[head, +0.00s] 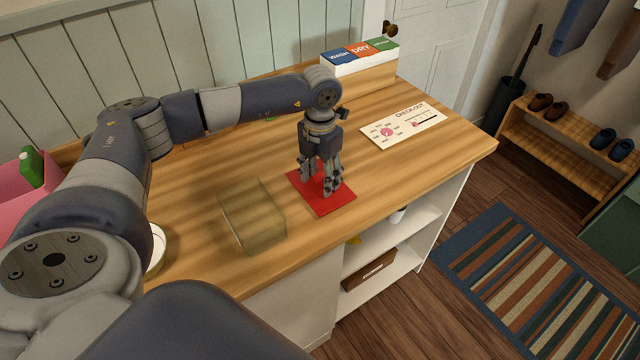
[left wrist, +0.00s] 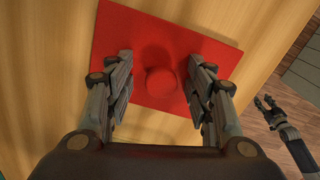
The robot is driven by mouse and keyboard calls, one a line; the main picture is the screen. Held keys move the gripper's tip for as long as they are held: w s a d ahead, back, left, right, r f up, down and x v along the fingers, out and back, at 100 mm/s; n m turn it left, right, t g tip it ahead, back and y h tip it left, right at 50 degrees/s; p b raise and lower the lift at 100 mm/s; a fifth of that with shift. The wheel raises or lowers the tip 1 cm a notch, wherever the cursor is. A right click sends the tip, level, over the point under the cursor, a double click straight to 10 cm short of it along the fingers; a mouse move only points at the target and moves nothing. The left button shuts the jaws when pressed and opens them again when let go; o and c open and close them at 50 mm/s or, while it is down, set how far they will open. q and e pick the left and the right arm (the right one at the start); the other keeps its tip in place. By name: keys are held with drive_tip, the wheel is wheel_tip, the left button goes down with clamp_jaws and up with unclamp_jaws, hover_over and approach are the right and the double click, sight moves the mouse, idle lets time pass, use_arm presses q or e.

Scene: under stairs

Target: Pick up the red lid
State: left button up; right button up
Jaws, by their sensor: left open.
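The red lid (head: 322,206) is a flat square plate lying on the wooden counter. In the left wrist view the lid (left wrist: 205,45) shows a round red knob (left wrist: 161,82) in its middle. My left gripper (head: 324,190) points down over the lid and hides the knob in the head view. In the left wrist view my left gripper (left wrist: 163,75) is open, one finger on each side of the knob, with gaps between. My right gripper (left wrist: 267,106) shows small at the right edge of the left wrist view, away from the lid; its jaw state is unclear.
A see-through box (head: 252,216) stands left of the lid on the counter (head: 225,172). A check-out card (head: 403,129) lies behind right, and a sorting box (head: 360,75) stands at the back. A pink bin (head: 12,190) is at far left. The counter right of the lid is clear.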

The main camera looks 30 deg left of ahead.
sight(321, 176)
use_arm(q)
drive_tip(key=c, duration=0.9)
drive_tip(key=shift+c, duration=0.8)
drive_tip(key=shift+r+b, duration=0.35)
drive_tip(key=shift+r, duration=0.2)
wheel_tip(321, 176, up, 2)
drive_tip(key=shift+b, duration=0.45)
drive_tip(key=s+d+r+b, duration=0.1)
drive_tip(key=s+d+b, duration=0.1)
drive_tip(key=d, duration=0.5)
drive_tip(key=s+d+r+b, duration=0.1)
drive_tip(key=s+d+b, duration=0.1)
drive_tip(key=d, duration=0.6)
drive_tip(key=shift+s, duration=0.9)
use_arm(e)
wheel_tip(321, 176, down, 6)
drive_tip(key=s, duration=0.1)
drive_tip(key=shift+d, duration=0.4)
drive_tip(key=shift+s, duration=0.1)
